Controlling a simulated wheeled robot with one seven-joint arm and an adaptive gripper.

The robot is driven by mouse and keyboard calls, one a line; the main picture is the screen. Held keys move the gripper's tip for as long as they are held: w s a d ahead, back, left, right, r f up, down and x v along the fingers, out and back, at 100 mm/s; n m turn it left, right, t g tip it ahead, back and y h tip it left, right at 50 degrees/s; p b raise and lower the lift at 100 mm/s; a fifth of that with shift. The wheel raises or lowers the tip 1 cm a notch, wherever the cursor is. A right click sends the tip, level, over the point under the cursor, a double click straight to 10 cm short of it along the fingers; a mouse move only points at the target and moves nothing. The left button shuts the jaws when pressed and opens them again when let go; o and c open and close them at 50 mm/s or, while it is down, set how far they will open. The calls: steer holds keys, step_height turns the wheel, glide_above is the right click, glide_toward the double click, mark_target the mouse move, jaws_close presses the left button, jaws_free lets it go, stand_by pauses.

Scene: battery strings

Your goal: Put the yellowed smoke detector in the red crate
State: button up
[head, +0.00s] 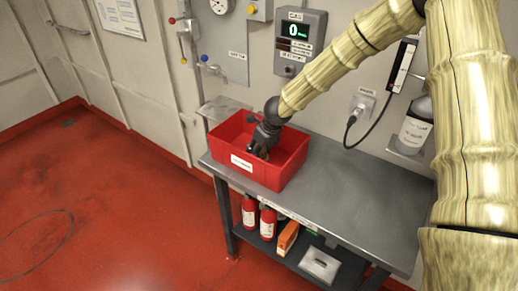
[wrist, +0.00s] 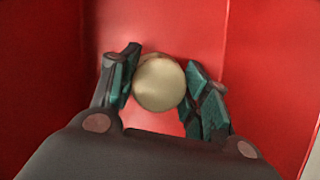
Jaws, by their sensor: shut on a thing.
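The red crate (head: 291,170) stands at the left end of the grey metal bench, with a white label on its front. My gripper (head: 262,150) reaches down into the crate, below the rim. In the wrist view the round, cream-yellow smoke detector (wrist: 159,84) sits between the two fingers of my gripper (wrist: 163,92). The fingers are shut on it. Red crate walls and floor surround it in that view. I cannot tell whether the detector touches the crate floor. In the head view the detector is hardly distinguishable at the gripper.
The bench top (head: 345,195) is clear to the right of the crate. A gauge box (head: 300,40), a socket with a plugged cable (head: 361,105) and a white canister (head: 415,130) are along the wall. Red extinguishers (head: 268,222) and an orange item (head: 288,238) stand on the lower shelf.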

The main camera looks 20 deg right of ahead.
steer(key=o, duration=1)
steer(key=shift+f, duration=0.1)
steer(key=shift+o, duration=0.2)
steer(key=b+v, duration=0.1)
steer(key=v, duration=1.1)
